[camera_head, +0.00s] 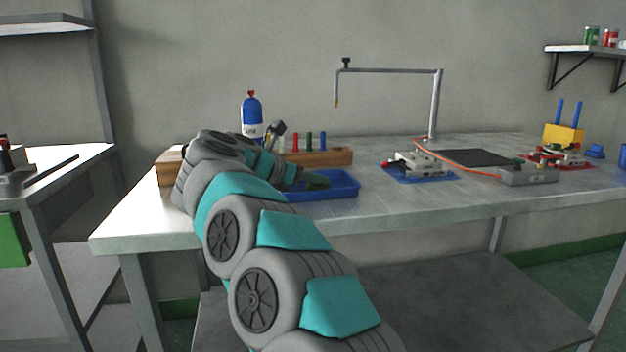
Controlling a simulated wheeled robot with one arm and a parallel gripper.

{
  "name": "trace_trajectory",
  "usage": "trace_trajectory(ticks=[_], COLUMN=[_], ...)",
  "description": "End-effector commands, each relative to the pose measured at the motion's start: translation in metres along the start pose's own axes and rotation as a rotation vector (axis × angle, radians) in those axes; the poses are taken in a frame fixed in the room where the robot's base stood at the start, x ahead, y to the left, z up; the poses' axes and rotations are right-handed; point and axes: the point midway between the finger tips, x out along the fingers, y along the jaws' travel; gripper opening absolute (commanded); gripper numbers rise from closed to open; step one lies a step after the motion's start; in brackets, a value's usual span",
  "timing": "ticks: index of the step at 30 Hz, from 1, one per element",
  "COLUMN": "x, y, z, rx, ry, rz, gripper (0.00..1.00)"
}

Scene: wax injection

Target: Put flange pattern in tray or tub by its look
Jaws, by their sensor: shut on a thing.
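My arm reaches from the bottom of the head view up over the table's left part and bends right. My gripper (300,182), small and partly hidden by my own arm, is at the left end of the blue tray (345,192). It is shut on a dull green piece, seemingly the flange pattern (318,182), which shows low over or inside the tray. The pattern's details and surface are too small to judge. I cannot tell whether it touches the tray floor. The tray's left end is hidden by my arm. I cannot make out which container is the tub.
A wooden rack (335,157) with coloured handles and a blue-and-white bottle (252,115) stand behind the tray. A blue-based clamp fixture (418,165), a grey machine (527,175) and a bent pipe stand (437,100) are to the right. Bare tabletop (410,198) lies in front.

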Motion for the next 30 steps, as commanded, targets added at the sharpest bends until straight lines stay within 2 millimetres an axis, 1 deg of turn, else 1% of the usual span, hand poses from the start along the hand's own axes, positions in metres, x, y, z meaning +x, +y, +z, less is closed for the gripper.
trace_trajectory(ticks=[3,11,15,16,23,24,30], x=[0.0012,0.0013,0.0029,0.0024,0.0021,0.0021,0.0020], y=[0.0003,0.0004,0.0004,0.0004,0.0004,0.0004,0.0004], z=[-0.0042,-0.0045,-0.0080,-0.0070,-0.0064,-0.0064,-0.0062], rx=[-0.002,-0.001,-0.001,-0.001,-0.001,-0.001,-0.001], ry=[-0.001,-0.001,-0.001,-0.001,-0.001,-0.001,-0.001], rz=[0.000,0.001,0.001,0.001,0.001,0.001,0.001], gripper=[0.00,0.00,0.00,0.40,0.66,0.68,0.68])
